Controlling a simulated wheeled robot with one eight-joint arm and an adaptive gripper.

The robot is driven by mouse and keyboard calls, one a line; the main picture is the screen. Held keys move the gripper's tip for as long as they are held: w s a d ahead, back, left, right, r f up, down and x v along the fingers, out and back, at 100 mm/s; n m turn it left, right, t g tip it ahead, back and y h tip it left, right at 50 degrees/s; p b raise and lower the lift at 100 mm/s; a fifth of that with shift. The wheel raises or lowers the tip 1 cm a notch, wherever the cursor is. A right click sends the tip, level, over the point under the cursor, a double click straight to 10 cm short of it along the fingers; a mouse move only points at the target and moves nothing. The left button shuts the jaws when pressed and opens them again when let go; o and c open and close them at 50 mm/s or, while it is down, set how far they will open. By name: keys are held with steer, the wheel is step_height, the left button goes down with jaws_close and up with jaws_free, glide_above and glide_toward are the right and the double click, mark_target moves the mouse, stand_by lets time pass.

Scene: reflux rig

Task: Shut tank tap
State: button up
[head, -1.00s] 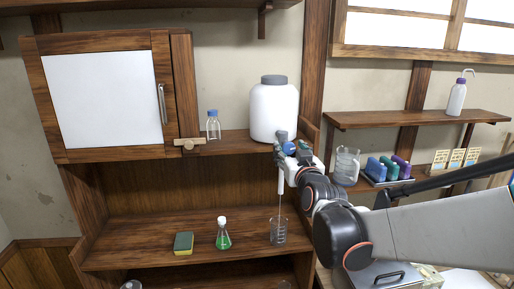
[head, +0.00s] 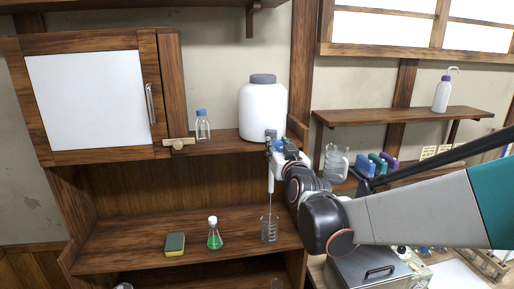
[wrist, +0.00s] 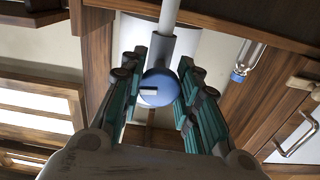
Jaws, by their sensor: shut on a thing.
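The tank (head: 262,108) is a white jug with a grey cap on the upper shelf. Its tap has a blue round knob (wrist: 158,88), a grey body (wrist: 160,48) and a white spout tube, which points down in the head view (head: 271,178). My gripper (wrist: 158,95) is shut on the blue knob, with teal finger pads on both sides of it. In the head view my gripper (head: 277,145) covers most of the tap. A thin line runs from the spout down into a glass beaker (head: 269,231). I cannot tell its liquid level.
A green flask (head: 214,236) and a sponge (head: 175,244) stand left of the beaker. A blue-capped bottle (head: 203,127) stands left of the tank, near a cabinet (head: 88,100). A glass jug (head: 336,163) stands right of my gripper.

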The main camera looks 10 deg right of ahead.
steer(key=shift+s+a+r+m+b, duration=0.1)
steer(key=shift+s+m+b, duration=0.1)
steer(key=shift+m, duration=0.3)
steer(key=shift+s+a+m+b, duration=0.1)
steer(key=shift+m+b, duration=0.1)
steer(key=shift+m, duration=0.3)
steer(key=o, duration=1)
steer(key=shift+w+d, duration=0.1)
steer(key=shift+o, duration=0.4)
steer(key=shift+w, duration=0.2)
steer(key=shift+s, duration=0.1)
